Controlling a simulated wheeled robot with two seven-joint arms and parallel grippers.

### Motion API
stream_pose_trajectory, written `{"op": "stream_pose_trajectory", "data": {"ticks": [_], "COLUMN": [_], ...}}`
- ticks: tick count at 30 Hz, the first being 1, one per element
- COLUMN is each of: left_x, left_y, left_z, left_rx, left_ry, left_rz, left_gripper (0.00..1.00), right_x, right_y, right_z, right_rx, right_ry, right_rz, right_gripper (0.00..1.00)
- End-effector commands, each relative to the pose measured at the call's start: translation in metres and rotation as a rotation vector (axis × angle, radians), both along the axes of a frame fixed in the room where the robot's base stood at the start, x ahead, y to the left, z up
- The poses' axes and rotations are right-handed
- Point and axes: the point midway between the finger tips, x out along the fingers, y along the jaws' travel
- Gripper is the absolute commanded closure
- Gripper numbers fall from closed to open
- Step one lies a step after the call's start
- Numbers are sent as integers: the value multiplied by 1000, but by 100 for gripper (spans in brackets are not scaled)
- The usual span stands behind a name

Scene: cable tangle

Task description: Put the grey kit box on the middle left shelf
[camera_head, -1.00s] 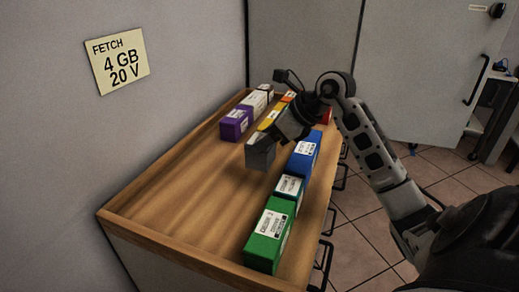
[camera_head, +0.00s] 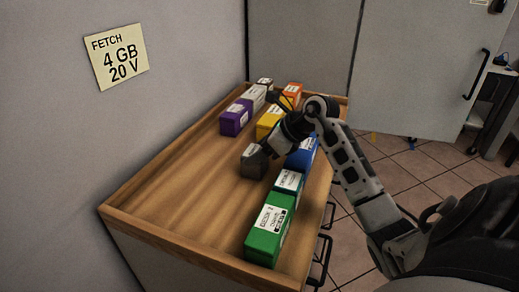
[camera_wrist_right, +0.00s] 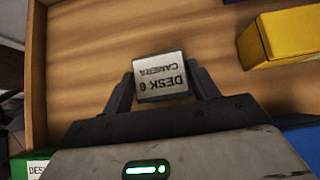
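The grey kit box (camera_head: 254,161) is at my right gripper (camera_head: 264,149), over the bare middle of the wooden top. In the right wrist view the box (camera_wrist_right: 161,78) has a white label reading "DESK 6 CAMERA". It sits between the two fingers of my right gripper (camera_wrist_right: 161,84), which look closed on its sides. I cannot tell whether its underside touches the wood. My left gripper is not in view. No shelf is in view.
The wooden top has a raised rim (camera_head: 170,238). Green (camera_head: 269,235), teal (camera_head: 289,183) and blue (camera_head: 302,152) boxes line its right side. Purple (camera_head: 236,118), yellow (camera_head: 269,121) and orange (camera_head: 292,92) boxes stand farther back. The left and near-left area is clear. A wall sign (camera_head: 117,57) reads "FETCH 4 GB 20 V".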

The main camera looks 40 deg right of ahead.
Motion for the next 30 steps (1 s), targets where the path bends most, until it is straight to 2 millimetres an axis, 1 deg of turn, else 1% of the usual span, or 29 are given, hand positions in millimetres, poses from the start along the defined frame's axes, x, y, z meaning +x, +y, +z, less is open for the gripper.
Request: {"op": "stream_pose_trajectory", "data": {"ticks": [1, 2, 9, 12, 14, 17, 24, 30], "left_x": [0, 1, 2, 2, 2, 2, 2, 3], "left_y": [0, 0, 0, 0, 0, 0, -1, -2], "left_z": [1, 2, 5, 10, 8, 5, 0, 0], "left_rx": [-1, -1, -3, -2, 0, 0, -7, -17], "left_ry": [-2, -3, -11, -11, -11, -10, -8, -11], "left_rz": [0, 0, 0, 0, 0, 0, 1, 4], "left_gripper": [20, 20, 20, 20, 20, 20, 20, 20], "right_x": [0, 0, 0, 0, -3, -13, -47, -67], "right_y": [0, 0, 0, 0, -3, -8, -25, -35], "right_z": [0, 0, 1, 5, 7, 18, 54, 78], "right_rx": [0, 0, 1, 3, 0, -4, -5, -1], "right_ry": [1, 1, 0, -1, -1, -1, 0, 0], "right_rz": [0, 0, -1, -1, -2, -2, -1, -2], "right_gripper": [26, 20, 20, 20, 20, 20, 20, 20]}}
